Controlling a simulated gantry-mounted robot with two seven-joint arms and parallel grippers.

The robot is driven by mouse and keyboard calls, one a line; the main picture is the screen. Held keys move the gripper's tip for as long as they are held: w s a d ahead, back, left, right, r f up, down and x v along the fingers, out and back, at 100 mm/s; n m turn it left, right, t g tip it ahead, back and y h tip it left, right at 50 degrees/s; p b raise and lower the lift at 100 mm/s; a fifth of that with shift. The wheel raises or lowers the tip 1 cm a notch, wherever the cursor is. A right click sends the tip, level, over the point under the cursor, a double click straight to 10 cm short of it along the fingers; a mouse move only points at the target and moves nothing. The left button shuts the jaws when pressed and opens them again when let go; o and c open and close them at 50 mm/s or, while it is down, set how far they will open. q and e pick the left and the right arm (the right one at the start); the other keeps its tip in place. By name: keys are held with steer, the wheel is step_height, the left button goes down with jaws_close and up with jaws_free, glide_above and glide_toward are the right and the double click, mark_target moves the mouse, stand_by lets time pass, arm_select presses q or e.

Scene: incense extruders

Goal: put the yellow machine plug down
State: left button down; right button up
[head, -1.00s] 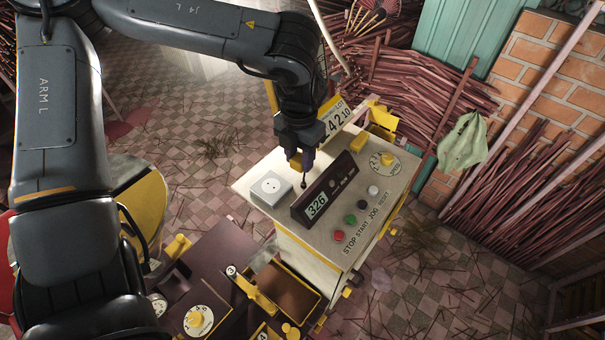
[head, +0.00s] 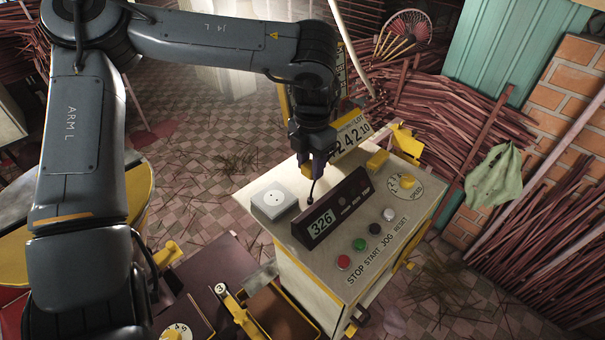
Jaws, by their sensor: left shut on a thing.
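My left gripper (head: 314,170) points down over the top of the cream control console, just behind its display. It is shut on the yellow machine plug, whose yellow body is largely hidden by the fingers from this angle. A thin dark cord (head: 312,192) hangs below the fingers, close behind the display. A pale grey socket box (head: 270,207) with a round white face sits on the console to the left of the gripper, apart from it. My right gripper is not in view.
The console (head: 312,262) carries a dark display (head: 322,221) reading 326, several coloured buttons (head: 360,244), a speed dial (head: 402,187) and a yellow block (head: 377,160). A yellow-rimmed tray (head: 283,314) lies lower. Bundled sticks (head: 445,125) stand behind. Bare console top is left of the gripper.

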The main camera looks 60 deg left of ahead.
mark_target(303, 186)
arm_select(q)
steer(key=a+f, duration=0.2)
steer(key=a, duration=0.1)
steer(key=shift+s+a, duration=0.1)
steer(key=shift+a, duration=0.1)
steer(key=shift+f+b, duration=0.35)
steer(key=shift+f, duration=1.75)
steer(key=shift+f, duration=0.1)
steer(key=shift+f, duration=0.4)
steer(key=shift+f, duration=0.1)
steer(key=c, duration=0.7)
jaws_free()
